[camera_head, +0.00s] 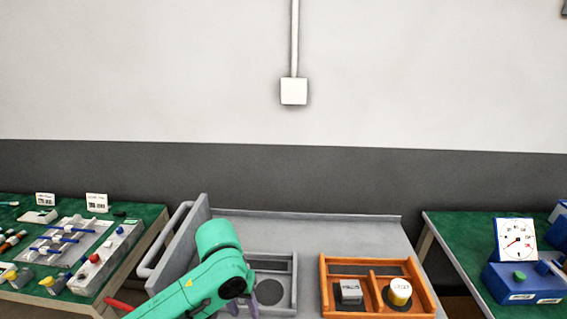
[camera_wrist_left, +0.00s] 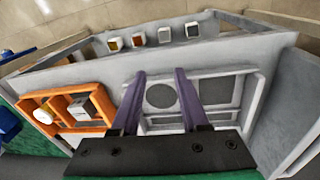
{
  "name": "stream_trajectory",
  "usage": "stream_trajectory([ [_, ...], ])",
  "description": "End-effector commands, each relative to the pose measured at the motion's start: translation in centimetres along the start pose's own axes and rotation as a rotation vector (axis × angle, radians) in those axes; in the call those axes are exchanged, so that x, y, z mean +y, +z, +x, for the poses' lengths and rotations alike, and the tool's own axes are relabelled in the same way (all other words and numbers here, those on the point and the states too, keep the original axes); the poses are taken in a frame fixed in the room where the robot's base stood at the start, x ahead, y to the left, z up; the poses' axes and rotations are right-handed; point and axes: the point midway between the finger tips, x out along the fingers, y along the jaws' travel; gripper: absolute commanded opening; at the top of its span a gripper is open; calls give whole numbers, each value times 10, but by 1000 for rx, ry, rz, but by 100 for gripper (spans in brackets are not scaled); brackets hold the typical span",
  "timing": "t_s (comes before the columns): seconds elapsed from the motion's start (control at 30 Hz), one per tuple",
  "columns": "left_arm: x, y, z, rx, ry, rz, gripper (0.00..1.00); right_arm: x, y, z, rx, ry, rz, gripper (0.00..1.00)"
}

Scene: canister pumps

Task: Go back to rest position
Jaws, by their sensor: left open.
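My left gripper (camera_head: 252,297) is at the end of the teal arm, low over the cart, partly hidden by its own wrist. In the left wrist view its two purple fingers (camera_wrist_left: 160,88) stand apart with nothing between them. Beyond the fingers is the grey tray (camera_wrist_left: 258,92), with a dark round patch and dark rectangular patches, and no objects seen in it. It also shows in the head view (camera_head: 291,298). My right gripper is not in view.
Green tables stand left (camera_head: 150,213) and right (camera_head: 455,228), bearing blue devices on the right.

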Motion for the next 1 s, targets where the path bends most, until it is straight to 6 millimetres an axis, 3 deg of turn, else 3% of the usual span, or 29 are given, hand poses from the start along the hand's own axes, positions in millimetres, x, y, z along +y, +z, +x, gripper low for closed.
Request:
stream_trajectory([
  [0.27,22,13,20,98,137,92,45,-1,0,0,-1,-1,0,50],
  [0.47,10,28,36,215,195,102,45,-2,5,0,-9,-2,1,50],
  [0.67,-40,62,55,291,122,57,45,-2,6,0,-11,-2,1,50],
  [1.0,-133,146,75,241,-136,19,45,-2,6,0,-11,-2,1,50],
])
